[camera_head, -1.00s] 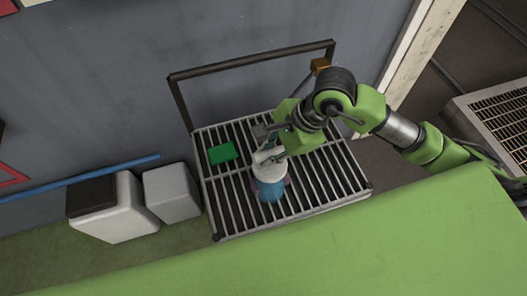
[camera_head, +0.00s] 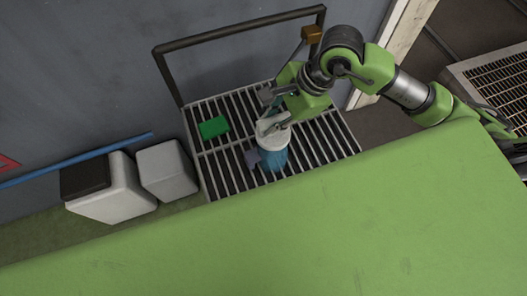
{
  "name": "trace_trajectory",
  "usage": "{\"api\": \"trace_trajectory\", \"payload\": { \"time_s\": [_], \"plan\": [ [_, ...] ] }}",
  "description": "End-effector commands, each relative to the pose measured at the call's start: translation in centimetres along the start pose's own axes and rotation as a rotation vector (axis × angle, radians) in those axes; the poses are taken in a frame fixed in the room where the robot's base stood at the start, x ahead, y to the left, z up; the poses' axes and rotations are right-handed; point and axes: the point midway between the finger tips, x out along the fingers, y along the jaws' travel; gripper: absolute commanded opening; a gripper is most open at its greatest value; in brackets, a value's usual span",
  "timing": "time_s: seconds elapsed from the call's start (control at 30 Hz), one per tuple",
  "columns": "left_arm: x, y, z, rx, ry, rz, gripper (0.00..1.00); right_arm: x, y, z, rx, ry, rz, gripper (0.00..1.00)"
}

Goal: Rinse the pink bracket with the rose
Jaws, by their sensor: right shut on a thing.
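My right gripper (camera_head: 270,112) is shut on the rose, whose round white head (camera_head: 273,140) faces down over the slatted rack (camera_head: 225,180). A blue spray (camera_head: 274,162) comes from under the head onto the slats. A small purple-grey piece (camera_head: 252,158) shows just left of the spray, partly hidden by it. It may be the bracket, but its shape is unclear and no plainly pink thing shows. My left gripper is not in view.
A green block (camera_head: 214,127) lies on the rack, left of the rose. A dark rail (camera_head: 240,32) rises behind the rack, with a brown block (camera_head: 312,33) near its right end. Two white boxes (camera_head: 110,195) (camera_head: 167,172) stand to the left, by a blue pole (camera_head: 80,162).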

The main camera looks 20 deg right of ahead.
Motion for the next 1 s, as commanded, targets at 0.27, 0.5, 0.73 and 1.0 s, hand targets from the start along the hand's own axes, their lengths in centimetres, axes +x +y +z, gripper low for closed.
{"api": "trace_trajectory", "payload": {
  "time_s": [0.27, 0.5, 0.73, 1.0],
  "plan": [
    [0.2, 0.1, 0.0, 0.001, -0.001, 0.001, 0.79, -0.2, 0.0, -0.3, -0.002, -0.003, -0.001, 0.00],
    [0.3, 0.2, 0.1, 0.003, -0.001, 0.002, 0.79, 0.1, -0.1, 0.6, -0.002, -0.004, -0.002, 0.00],
    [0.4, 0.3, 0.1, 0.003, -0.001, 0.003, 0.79, 0.6, -0.1, 1.6, -0.002, -0.004, -0.001, 0.00],
    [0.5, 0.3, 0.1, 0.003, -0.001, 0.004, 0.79, 0.9, -0.1, 2.5, -0.002, -0.003, -0.002, 0.00]
  ]
}}
